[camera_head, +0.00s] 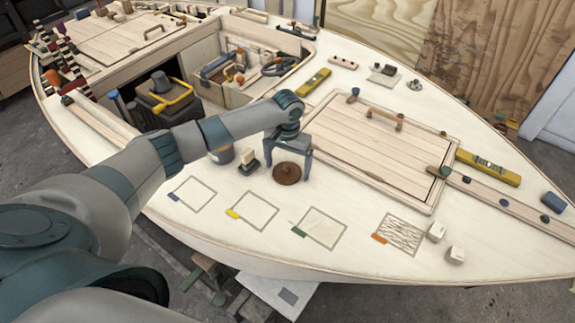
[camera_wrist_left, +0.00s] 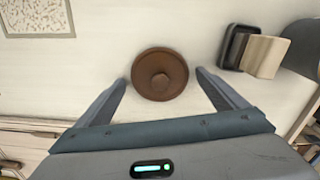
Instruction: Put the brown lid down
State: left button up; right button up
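In the left wrist view the lid (camera_wrist_left: 159,74) is between the fingertips, with a visible gap to each finger (camera_wrist_left: 161,80). The left gripper is open and holds nothing. My right gripper is in neither view.
A small sanding-block-like piece (camera_head: 249,163) and a grey pot (camera_head: 222,155) stand left of the lid. Outlined rectangles with coloured tabs, such as the green one (camera_head: 320,228), lie in front. A plank hatch (camera_head: 365,150) is at right, yellow levels beyond.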

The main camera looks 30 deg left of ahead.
aim_at(288, 166)
pick_arm(q)
jog(key=shift+r, duration=0.15)
jog(key=shift+r, duration=0.25)
notch_tip(288, 166, up, 12)
jog(key=b, duration=0.2)
jog(key=shift+f, duration=0.25)
dwell(0.6)
